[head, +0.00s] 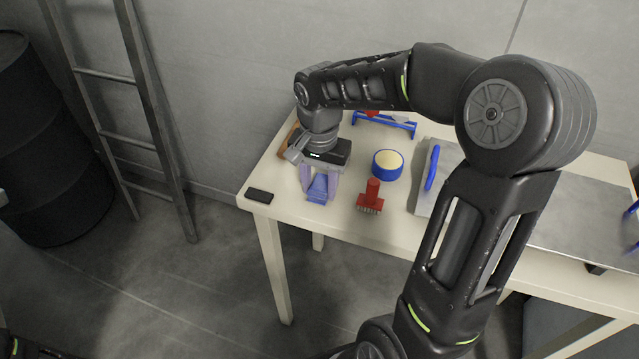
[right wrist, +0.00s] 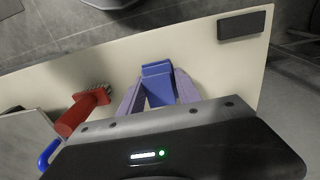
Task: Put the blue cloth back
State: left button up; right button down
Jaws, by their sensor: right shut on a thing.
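The blue cloth (head: 319,189) is a small folded blue piece at the left part of the table, between the fingers of my right gripper (head: 319,188). In the right wrist view the cloth (right wrist: 158,84) sits between the two purple fingers of the right gripper (right wrist: 158,92), which are shut on it. It is at or just above the table top; I cannot tell whether it touches. My left gripper is not in view.
On the cream table (head: 290,221) are a black block (head: 259,196) near the left corner, a red brush (head: 370,196), a blue-rimmed round container (head: 387,164) and a blue rack (head: 385,122) at the back. A grey metal sheet (head: 590,215) lies at the right. A ladder (head: 150,100) leans against the wall.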

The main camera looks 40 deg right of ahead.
aim_at(319, 185)
jog(key=shift+f, duration=0.2)
jog(key=c, duration=0.8)
grip_release()
jog(key=shift+c, duration=0.2)
jog(key=shift+r, duration=0.15)
notch_tip(319, 185, up, 12)
